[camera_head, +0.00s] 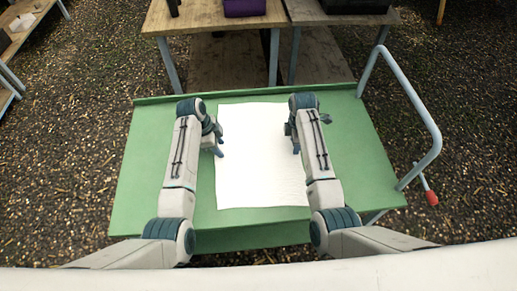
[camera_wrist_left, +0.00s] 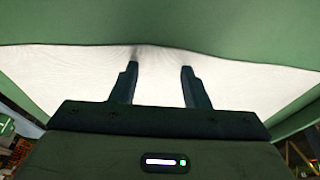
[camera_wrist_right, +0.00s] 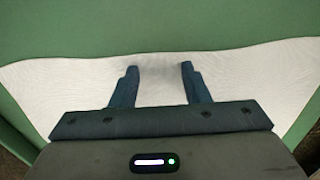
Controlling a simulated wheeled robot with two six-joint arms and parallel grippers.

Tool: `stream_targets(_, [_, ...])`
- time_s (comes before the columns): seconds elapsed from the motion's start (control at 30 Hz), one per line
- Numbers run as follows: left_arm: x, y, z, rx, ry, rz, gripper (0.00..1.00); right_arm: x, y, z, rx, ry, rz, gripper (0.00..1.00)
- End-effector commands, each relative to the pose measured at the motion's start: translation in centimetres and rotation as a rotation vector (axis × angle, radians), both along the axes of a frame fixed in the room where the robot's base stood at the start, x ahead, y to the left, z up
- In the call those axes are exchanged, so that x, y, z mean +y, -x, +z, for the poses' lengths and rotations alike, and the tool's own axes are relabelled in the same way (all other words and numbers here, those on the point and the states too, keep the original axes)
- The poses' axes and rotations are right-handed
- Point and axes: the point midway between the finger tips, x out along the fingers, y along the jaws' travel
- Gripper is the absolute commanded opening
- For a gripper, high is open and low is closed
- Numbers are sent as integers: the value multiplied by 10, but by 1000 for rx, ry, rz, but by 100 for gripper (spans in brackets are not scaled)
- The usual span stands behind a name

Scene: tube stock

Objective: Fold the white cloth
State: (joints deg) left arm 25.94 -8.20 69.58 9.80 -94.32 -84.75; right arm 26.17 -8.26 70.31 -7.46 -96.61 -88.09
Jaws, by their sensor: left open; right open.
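The white cloth (camera_head: 255,160) lies flat and spread out on the green cart top (camera_head: 360,160). My left gripper (camera_head: 219,150) is at the cloth's left edge, with its fingers apart. In the left wrist view the fingers of my left gripper (camera_wrist_left: 159,68) reach the cloth (camera_wrist_left: 90,75) close to its edge, and the edge is slightly raised there. My right gripper (camera_head: 297,146) is at the cloth's right side, its fingers partly hidden by the arm. In the right wrist view my right gripper (camera_wrist_right: 159,68) is open over the cloth (camera_wrist_right: 80,80), close to its edge.
A grey tube handle (camera_head: 408,85) with a red-tipped lever (camera_head: 431,196) stands at the cart's right. Wooden tables (camera_head: 205,15) stand behind, with a purple item (camera_head: 245,7) on one. The green top is bare on both outer sides.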

Motion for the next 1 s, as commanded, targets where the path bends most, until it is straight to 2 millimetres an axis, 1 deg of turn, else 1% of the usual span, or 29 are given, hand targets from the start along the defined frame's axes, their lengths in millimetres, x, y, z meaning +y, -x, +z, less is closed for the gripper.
stream_targets(0.23, [0, 0, -1, 1, -1, 0, 42, 0, 1, -1, 2, 0, 0, 42])
stream_targets(0.27, [0, 0, -1, 1, -1, 0, 40, 0, 1, -1, 2, 0, 0, 40])
stream_targets(0.67, [0, 0, -1, 1, -1, 1, 1, 0, 1, -2, 2, 0, 0, 1])
stream_targets(1.0, [0, 0, -1, 1, -1, 1, 0, 0, 1, -2, 3, 0, 0, 0])
